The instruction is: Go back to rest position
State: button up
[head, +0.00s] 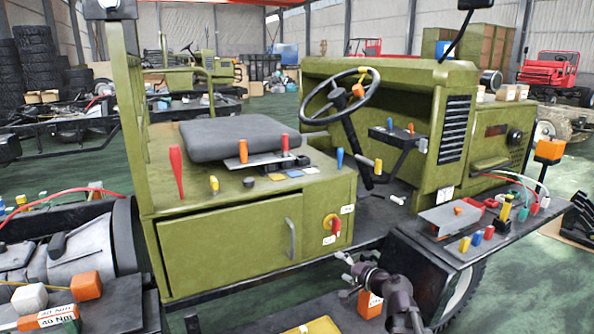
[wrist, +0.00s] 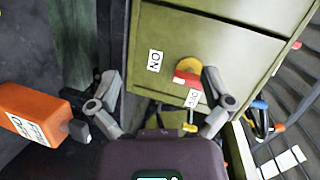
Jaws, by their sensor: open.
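My gripper (head: 348,275) is low at the bottom centre of the head view, in front of the olive-green vehicle's side. In the wrist view my gripper (wrist: 160,85) has its two fingers spread wide apart, with nothing between them. Ahead of it is the green seat-box panel (wrist: 215,45) with a red and yellow rotary switch (wrist: 188,70) between an ON label and a second label. The switch also shows in the head view (head: 335,226), at the right end of the panel. My gripper looks apart from the switch; the exact gap cannot be told.
An orange labelled block (wrist: 30,112) lies left of my gripper in the wrist view. A dark side shelf (head: 470,250) with small coloured parts stands right of my arm, above a wheel (head: 462,295). The steering wheel (head: 340,97) and seat (head: 238,138) are higher up. Green floor (head: 555,285) is open at right.

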jog(key=s+a+f+n+g+h, duration=0.3)
jog(key=s+f+n+g, duration=0.3)
jog(key=s+f+g, duration=0.3)
jog(key=s+d+f+n+g+h, duration=0.25)
jog(key=s+d+f+h, duration=0.3)
jog(key=s, duration=0.35)
notch_tip(320, 180, up, 20)
jog(key=p, duration=2)
jog(key=shift+d+g+h, duration=0.2)
jog(key=shift+g+h, duration=0.15)
jog(key=shift+r, duration=0.1)
jog(key=shift+c, duration=0.2)
jog(key=c, duration=0.6)
jog(key=shift+o, duration=0.2)
